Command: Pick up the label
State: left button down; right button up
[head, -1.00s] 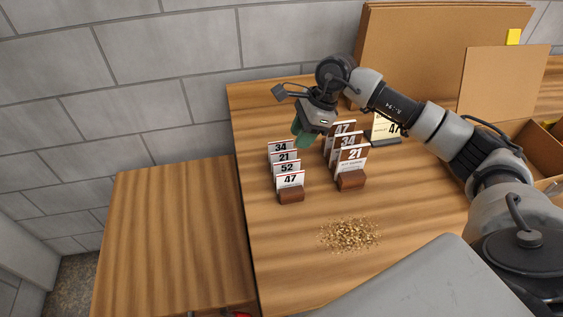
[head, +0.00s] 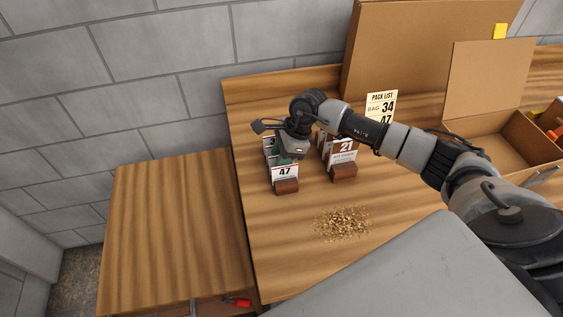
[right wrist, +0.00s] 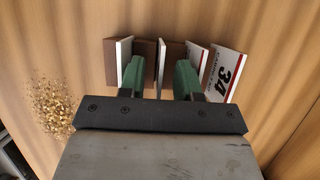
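The left row of white number labels stands upright on the table, with the front label "47" (head: 285,172) in a brown wooden block (head: 286,187). My right gripper (head: 287,158) is lowered over this row from above and hides most of the labels behind the front one. In the right wrist view its two green fingers (right wrist: 161,80) are apart, with a thin upright label (right wrist: 161,62) in the gap between them. A label "34" (right wrist: 226,74) leans outside the fingers on the right. My left gripper is not in view.
A second row of brown-and-white labels (head: 344,152) stands just right, partly behind my arm. A yellow pack list card (head: 381,103) reads 34 and 47. Golden grains (head: 343,222) lie in front. Cardboard boxes (head: 410,45) stand behind. The lower left wooden surface (head: 175,230) is clear.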

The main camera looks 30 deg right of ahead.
grip_shut()
jog(key=shift+r, duration=0.2)
